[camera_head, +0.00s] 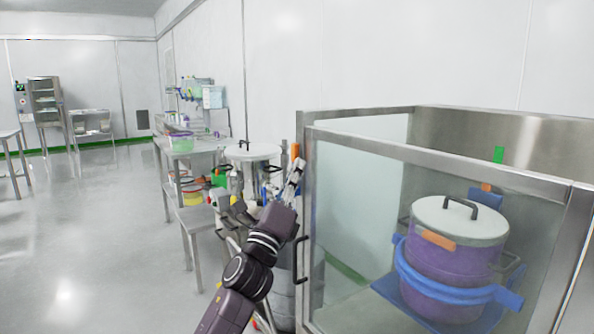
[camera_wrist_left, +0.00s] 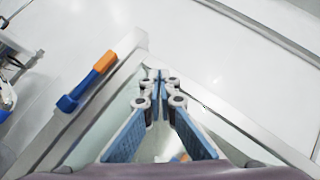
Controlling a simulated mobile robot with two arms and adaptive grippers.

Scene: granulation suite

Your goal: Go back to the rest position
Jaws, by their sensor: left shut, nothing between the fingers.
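My left arm rises from the bottom of the head view. Its gripper (camera_head: 297,172) is beside the near left post of the glass-fronted enclosure. In the left wrist view the two blue-padded fingers of the left gripper (camera_wrist_left: 161,74) meet at their tips, shut with nothing between them. My right gripper is not in view.
The steel-framed enclosure (camera_head: 437,157) holds a purple drum (camera_head: 452,268) with a pale lid and blue band. A blue-and-orange item (camera_wrist_left: 88,82) is left of the fingers. A cluttered steel table (camera_head: 193,146) stands behind. Open floor (camera_head: 90,230) lies left.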

